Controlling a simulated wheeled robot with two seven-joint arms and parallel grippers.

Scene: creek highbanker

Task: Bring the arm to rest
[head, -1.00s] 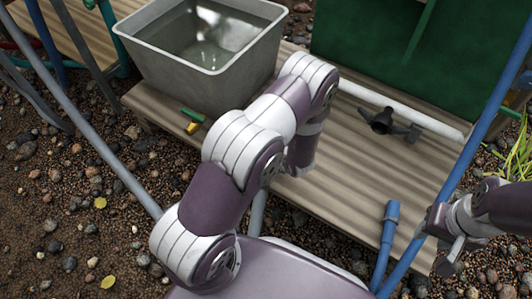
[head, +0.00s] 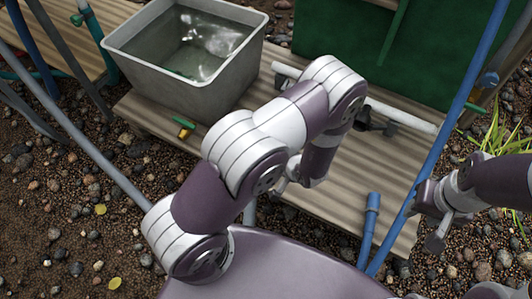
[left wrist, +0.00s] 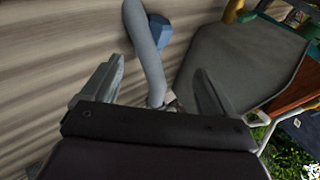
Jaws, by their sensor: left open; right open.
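My left arm bends across the middle of the head view, its wrist pointing down over the wooden bench (head: 345,215). Part of my left gripper (head: 283,184) shows beside the forearm there; the rest is hidden. In the left wrist view my left gripper (left wrist: 158,70) is open, its two fingers apart. A grey hose (left wrist: 147,50) shows between and beyond them; I see no object held. My right gripper (head: 432,214) is open and empty at the right of the head view, close to a blue pipe (head: 428,150) in the picture.
A grey tub of water (head: 205,85) stands on the bench at the back left. A white pipe (head: 405,116) with a dark fitting lies along the bench, partly behind my left arm. A short blue pipe (head: 370,222) rises at the front edge. Pebbly ground lies at the left.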

